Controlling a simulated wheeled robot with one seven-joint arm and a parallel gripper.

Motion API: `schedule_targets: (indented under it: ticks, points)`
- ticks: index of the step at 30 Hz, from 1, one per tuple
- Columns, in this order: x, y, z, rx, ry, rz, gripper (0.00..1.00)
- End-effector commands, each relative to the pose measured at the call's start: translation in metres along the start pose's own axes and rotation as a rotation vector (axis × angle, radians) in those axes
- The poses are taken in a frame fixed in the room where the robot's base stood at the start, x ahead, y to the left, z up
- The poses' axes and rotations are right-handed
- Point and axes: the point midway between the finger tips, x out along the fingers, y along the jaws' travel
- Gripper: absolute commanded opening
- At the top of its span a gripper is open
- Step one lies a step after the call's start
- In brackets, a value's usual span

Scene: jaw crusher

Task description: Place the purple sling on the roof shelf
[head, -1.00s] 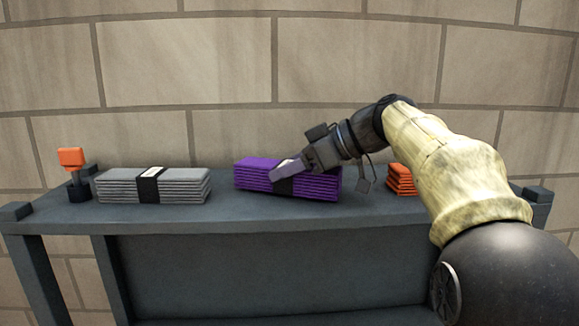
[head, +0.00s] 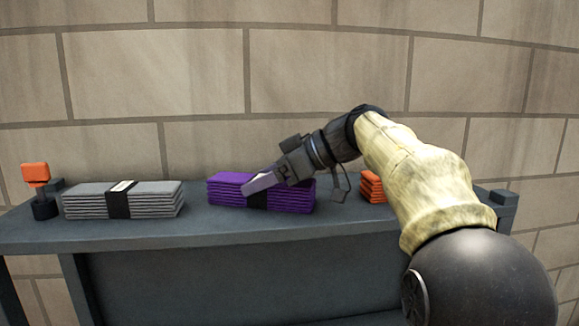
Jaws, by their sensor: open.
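The purple sling (head: 292,198) is a folded stack with a dark band around its middle. It lies on the dark grey shelf (head: 200,228). My gripper (head: 262,182) is at the middle of the purple sling, with a finger showing in front of its band. The jaws are open. The far finger and the band's middle are mostly hidden, so I cannot tell whether the fingers touch the sling. I cannot tell from this view whether the dark shelf is the roof shelf.
A grey folded stack (head: 150,198) with a black band lies to the left. An orange-topped post on a dark base (head: 36,178) stands at the far left. An orange stack (head: 372,187) is partly hidden behind my arm. A brick wall (head: 200,70) rises behind.

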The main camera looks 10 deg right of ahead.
Motion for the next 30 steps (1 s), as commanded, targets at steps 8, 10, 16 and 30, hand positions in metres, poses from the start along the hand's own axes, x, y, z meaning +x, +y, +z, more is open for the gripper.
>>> schedule_targets:
  ticks: [8,10,16,30]
  points:
    - [-0.045,0.001,0.003,-0.002,0.000,0.006,0.72]
    - [-0.059,0.001,0.003,-0.002,0.000,0.006,0.72]
    - [-0.095,0.001,0.002,-0.001,-0.002,0.005,0.72]
    - [-0.116,0.000,0.001,0.000,0.000,0.000,0.72]
